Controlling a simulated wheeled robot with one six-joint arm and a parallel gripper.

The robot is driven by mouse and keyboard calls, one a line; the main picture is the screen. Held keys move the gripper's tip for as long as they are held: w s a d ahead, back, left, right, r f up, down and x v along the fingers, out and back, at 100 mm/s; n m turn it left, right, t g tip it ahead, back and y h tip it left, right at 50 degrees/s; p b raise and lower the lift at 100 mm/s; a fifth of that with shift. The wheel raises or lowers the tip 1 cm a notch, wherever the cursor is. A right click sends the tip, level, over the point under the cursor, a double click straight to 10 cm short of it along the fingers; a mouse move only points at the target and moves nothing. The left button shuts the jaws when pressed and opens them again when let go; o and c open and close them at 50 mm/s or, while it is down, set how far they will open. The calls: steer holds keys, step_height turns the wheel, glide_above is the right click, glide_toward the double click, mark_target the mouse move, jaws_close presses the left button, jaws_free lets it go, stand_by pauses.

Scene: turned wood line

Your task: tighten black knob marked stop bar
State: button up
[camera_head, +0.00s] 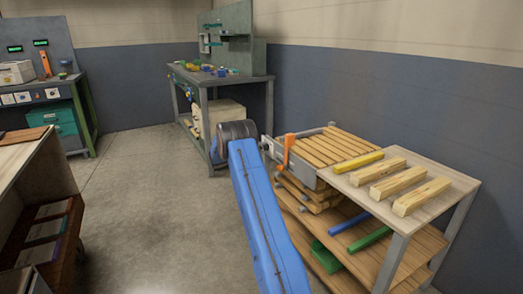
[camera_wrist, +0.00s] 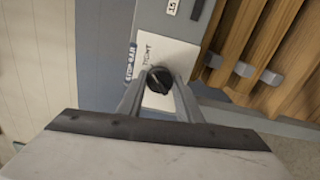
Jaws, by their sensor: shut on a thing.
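In the wrist view, a round black knob (camera_wrist: 158,80) sits on a white label plate (camera_wrist: 181,54) with small printed text, fixed to a grey panel. A faint light mark shows on the knob's face. My gripper (camera_wrist: 157,90) has its two grey fingers on either side of the knob and is shut on it. In the head view, my blue arm (camera_head: 262,215) reaches to the left end of the wood rack, where my gripper and the knob are too small or hidden to make out.
Turned wooden bars (camera_wrist: 245,40) lie beside the panel. An orange lever (camera_head: 288,148) stands close to my wrist. Several wood pieces (camera_head: 423,195) lie on the bench top (camera_head: 455,190). A workbench (camera_head: 225,80) stands behind; the floor (camera_head: 150,200) to the left is clear.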

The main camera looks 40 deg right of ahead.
steer(key=shift+a+f, duration=0.1)
stand_by(0.3)
steer(key=o, duration=1)
steer(key=shift+o, duration=0.2)
steer(key=v, duration=1.7)
steer(key=shift+w+a, duration=0.15)
steer(key=shift+a, duration=0.05)
